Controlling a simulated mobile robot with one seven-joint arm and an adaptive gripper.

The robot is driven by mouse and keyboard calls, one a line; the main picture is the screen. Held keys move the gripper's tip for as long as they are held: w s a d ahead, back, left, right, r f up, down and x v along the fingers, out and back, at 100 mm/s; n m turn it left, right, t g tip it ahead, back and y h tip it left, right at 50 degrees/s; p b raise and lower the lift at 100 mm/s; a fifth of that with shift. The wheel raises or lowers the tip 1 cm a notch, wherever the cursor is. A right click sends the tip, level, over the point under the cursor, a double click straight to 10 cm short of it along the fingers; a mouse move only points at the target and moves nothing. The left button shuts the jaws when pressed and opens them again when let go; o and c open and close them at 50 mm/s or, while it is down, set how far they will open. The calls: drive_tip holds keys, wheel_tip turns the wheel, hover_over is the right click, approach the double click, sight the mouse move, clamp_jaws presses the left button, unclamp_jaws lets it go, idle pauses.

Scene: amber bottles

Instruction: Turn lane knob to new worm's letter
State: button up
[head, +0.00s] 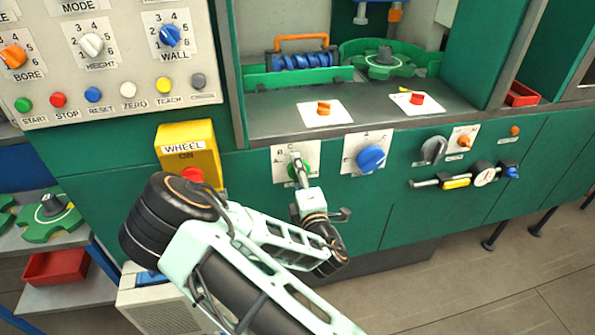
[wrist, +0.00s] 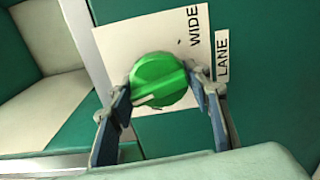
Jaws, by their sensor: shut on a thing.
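The green lane knob (wrist: 158,75) sits on a white plate marked WIDE, beside a LANE label, in the wrist view. Its white pointer line lies toward the lower left there. My gripper (wrist: 164,88) is shut on the knob, with one finger on each side. In the head view my gripper (head: 297,166) covers part of the green knob (head: 306,168), and letters show on the plate (head: 282,173) above it. A blue worm (head: 303,61) with an orange handle lies in a green holder at the back; I cannot read any letter on it.
A blue knob (head: 371,158) on its own white plate is close to the right. The yellow wheel box (head: 187,147) with a red button stands to the left. Two white cards with red and orange knobs lie on the grey ledge (head: 371,112) above.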

drive_tip(key=o, duration=1.2)
drive_tip(key=shift+s, duration=0.15)
drive_tip(key=v, duration=0.7)
drive_tip(key=shift+s, duration=0.15)
drive_tip(key=shift+d, duration=0.1)
